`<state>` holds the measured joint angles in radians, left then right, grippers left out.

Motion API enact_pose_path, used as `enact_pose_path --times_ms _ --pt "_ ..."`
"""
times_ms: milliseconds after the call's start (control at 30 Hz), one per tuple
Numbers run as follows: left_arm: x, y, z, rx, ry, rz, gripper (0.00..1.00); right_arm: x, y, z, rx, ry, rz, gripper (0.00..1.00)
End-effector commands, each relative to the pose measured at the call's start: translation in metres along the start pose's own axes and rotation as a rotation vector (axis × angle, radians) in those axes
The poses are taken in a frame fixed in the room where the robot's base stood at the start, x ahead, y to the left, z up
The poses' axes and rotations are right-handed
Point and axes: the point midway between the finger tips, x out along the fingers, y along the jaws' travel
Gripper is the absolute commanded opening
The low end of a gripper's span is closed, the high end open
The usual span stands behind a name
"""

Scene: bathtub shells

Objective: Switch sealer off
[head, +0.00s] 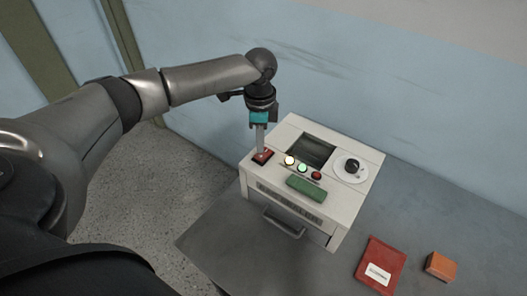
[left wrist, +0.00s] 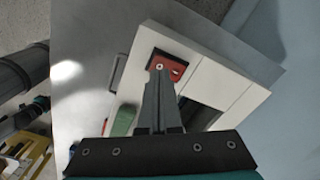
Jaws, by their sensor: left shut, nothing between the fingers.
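The sealer (head: 350,205) is a white box on a grey table. Its top has a dark screen, a round dial, small round lights or buttons and a green bar. A red rocker switch (head: 262,156) sits at the top's left corner. My left gripper (head: 260,150) is shut and empty, pointing down with its tips at the switch. In the left wrist view the fingertips (left wrist: 159,72) overlap the lower edge of the red switch (left wrist: 172,66). I cannot tell whether they touch it. My right gripper is out of view.
A dark red pouch (head: 381,262) with a white label and an orange block (head: 441,266) lie on the table (head: 225,240) to the right of the sealer. A drawer handle (head: 284,222) sticks out of the sealer's front. A blue wall stands behind.

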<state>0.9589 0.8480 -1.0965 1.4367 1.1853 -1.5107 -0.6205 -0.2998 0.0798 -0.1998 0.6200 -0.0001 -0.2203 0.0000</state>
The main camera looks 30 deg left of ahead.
Motion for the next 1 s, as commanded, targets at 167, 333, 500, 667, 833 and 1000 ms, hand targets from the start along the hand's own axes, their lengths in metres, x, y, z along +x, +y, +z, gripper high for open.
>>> enact_pose_path --times_ms 167,333,500,667,833,1000 --pt "0.001 0.0 0.0 0.0 0.0 0.0 0.0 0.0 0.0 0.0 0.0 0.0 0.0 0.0" --pt "0.004 0.0 0.0 0.0 0.0 0.0 0.0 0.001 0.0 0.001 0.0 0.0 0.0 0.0" --pt "0.006 0.0 0.0 0.0 0.0 0.0 0.0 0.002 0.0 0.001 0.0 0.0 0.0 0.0" --pt "0.009 0.0 0.0 0.0 0.0 0.0 0.0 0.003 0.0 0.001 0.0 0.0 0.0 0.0" --pt "0.011 0.0 0.0 0.0 0.0 0.0 0.0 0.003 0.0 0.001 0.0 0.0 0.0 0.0" --pt "0.014 0.0 0.0 0.0 0.0 0.0 0.0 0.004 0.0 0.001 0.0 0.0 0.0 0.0"
